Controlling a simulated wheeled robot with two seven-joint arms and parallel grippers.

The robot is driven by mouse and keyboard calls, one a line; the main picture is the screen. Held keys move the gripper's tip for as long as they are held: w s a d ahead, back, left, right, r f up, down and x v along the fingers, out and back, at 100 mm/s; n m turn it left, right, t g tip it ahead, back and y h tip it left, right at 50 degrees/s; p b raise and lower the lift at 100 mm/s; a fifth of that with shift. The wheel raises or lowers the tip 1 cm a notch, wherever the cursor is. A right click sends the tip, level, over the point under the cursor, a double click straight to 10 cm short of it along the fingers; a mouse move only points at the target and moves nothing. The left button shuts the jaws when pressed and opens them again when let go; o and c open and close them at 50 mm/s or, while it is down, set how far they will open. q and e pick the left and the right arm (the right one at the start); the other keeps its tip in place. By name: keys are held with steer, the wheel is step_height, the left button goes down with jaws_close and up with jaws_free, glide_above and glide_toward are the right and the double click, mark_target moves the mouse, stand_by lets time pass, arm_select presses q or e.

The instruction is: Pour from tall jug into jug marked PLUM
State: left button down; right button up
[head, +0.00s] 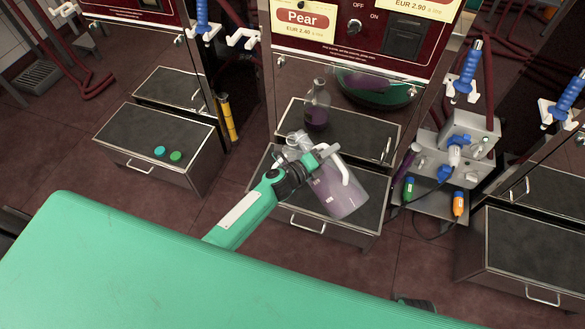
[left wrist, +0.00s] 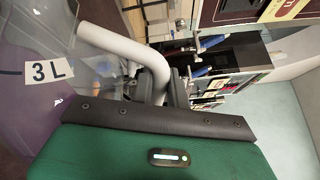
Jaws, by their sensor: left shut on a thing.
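My left gripper (head: 311,164) is shut on the white handle of a clear jug (head: 340,192) with purple liquid. The jug is tilted in the head view, in front of the Pear pump. In the left wrist view the jug (left wrist: 18,95) carries a "3 L" label, and its white handle (left wrist: 125,45) runs to the jaws. A smaller clear vessel (head: 317,112) with a narrow neck and dark purple liquid stands upright on the pump's shelf behind it. No PLUM mark is readable on either vessel. My right gripper is out of view.
The Pear pump (head: 345,50) stands behind, with a steel-edged step (head: 315,222) below. A low cabinet (head: 150,140) with two small discs stands at left.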

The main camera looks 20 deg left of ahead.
mark_target(336, 170)
arm_select(q)
steer(key=f+m+b, duration=0.1)
steer(key=m+b, duration=0.1)
steer(key=s+d+f+m+b, duration=0.1)
steer(key=m+b, duration=0.1)
steer(key=d+f+m+b, duration=0.1)
steer(key=f+m+b, duration=0.1)
steer(key=m, duration=0.1)
steer(key=shift+s+d, duration=0.15)
steer(key=shift+s, duration=0.15)
steer(key=shift+s+d+f+m+b, duration=0.1)
steer(key=shift+d+f+m+b, duration=0.05)
steer(key=shift+m+b, duration=0.35)
steer(key=shift+s+d+f+m+b, duration=0.15)
steer(key=shift+m+b, duration=0.25)
steer(key=shift+m, duration=0.2)
steer(key=shift+r, duration=0.1)
steer(key=shift+d+m, duration=0.1)
steer(key=shift+m, duration=0.2)
steer(key=shift+s+d+r+m, duration=0.35)
steer(key=shift+s+d+m, duration=0.1)
steer(key=shift+d+m, duration=0.25)
steer(key=shift+s+d+r+m, duration=0.35)
steer(key=shift+s+d+m, duration=0.2)
steer(key=shift+m, duration=0.3)
steer(key=shift+s+d+r+m, duration=0.35)
steer(key=shift+s+d+m, duration=0.05)
steer(key=shift+d+m, duration=0.35)
steer(key=shift+a+f, duration=0.1)
